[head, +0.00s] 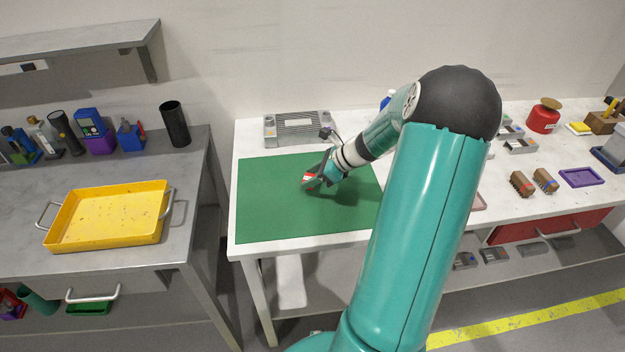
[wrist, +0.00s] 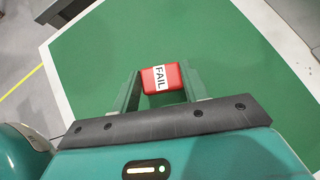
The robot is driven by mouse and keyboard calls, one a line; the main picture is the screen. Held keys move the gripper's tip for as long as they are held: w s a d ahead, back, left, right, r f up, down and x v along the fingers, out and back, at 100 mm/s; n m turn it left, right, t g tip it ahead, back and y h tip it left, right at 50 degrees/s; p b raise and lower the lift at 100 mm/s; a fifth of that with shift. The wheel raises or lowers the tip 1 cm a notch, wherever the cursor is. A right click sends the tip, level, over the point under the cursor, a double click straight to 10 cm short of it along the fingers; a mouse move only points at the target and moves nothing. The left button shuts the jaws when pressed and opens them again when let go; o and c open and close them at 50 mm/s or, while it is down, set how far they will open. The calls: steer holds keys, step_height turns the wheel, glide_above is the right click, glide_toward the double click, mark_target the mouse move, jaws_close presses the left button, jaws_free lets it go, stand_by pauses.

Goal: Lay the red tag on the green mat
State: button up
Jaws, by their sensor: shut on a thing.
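The red tag (wrist: 173,77) has a white label reading FAIL. It is between the two fingers of my gripper (wrist: 161,88), which is shut on it. In the head view the tag (head: 309,181) shows small at the tip of my gripper (head: 315,180), over the middle of the green mat (head: 275,215). The mat also fills most of the wrist view (wrist: 100,50) behind the tag. I cannot tell whether the tag touches the mat or is a little above it.
The mat lies on a white table. A grey device (head: 297,128) stands behind it. A yellow tray (head: 108,214) is on the grey bench to the left. The mat is otherwise clear.

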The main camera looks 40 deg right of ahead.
steer(key=shift+f, duration=0.8)
steer(key=shift+f, duration=0.1)
steer(key=o, duration=1.1)
steer(key=shift+o, duration=0.2)
